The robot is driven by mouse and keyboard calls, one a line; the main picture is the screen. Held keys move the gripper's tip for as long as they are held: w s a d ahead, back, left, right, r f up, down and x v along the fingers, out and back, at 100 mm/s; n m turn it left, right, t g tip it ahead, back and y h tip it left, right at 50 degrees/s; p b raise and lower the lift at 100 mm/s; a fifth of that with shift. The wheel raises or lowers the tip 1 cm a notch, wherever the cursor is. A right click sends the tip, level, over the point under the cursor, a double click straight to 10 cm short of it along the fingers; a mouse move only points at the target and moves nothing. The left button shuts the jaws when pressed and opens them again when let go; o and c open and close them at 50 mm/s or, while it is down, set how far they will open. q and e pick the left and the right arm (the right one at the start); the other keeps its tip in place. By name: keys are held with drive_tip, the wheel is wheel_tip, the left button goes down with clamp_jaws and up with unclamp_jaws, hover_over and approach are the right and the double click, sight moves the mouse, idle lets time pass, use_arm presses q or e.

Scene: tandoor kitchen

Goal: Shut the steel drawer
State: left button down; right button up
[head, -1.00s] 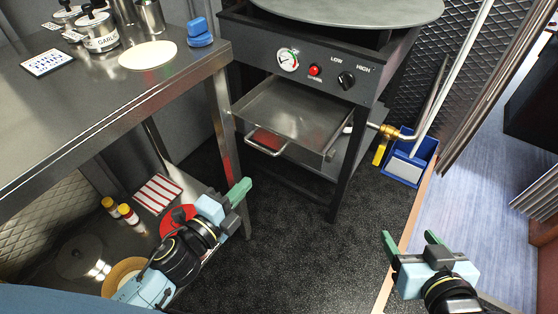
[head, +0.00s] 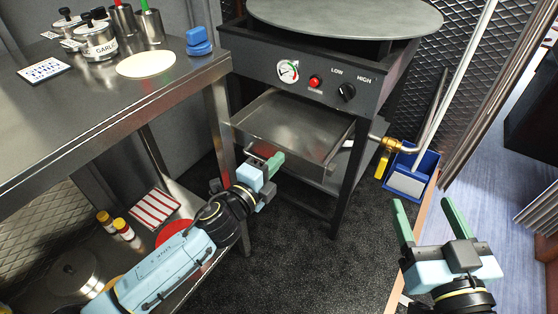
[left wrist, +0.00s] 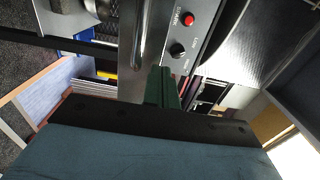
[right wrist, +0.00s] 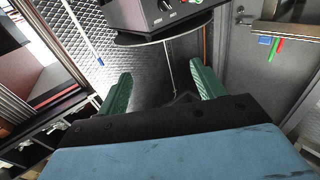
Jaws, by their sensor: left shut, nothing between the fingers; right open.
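The steel drawer (head: 300,128) sits pulled out under the black griddle unit in the head view, its tray empty. Its front and handle are partly hidden by my left gripper (head: 272,165). That gripper is shut and empty, at the drawer's front near the handle; I cannot tell whether it touches. In the left wrist view the drawer's handle (left wrist: 139,35) shows just ahead of the shut green fingers (left wrist: 161,85). My right gripper (head: 425,220) is open and empty over the floor at the right, apart from the drawer; its spread fingers also show in the right wrist view (right wrist: 160,85).
A steel table (head: 110,95) with canisters and a flatbread stands at the left, its leg close to my left arm. A brass gas valve (head: 385,145) and a blue dustpan (head: 410,172) are right of the drawer. Dark floor lies clear in front.

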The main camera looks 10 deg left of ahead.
use_arm(q)
drive_tip(key=shift+x, duration=0.85)
use_arm(e)
drive_tip(key=shift+s+a+r+t+y, duration=0.15)
drive_tip(key=shift+r+t+y, duration=0.25)
drive_tip(key=shift+r+t, duration=0.5)
drive_tip(key=shift+r, duration=0.15)
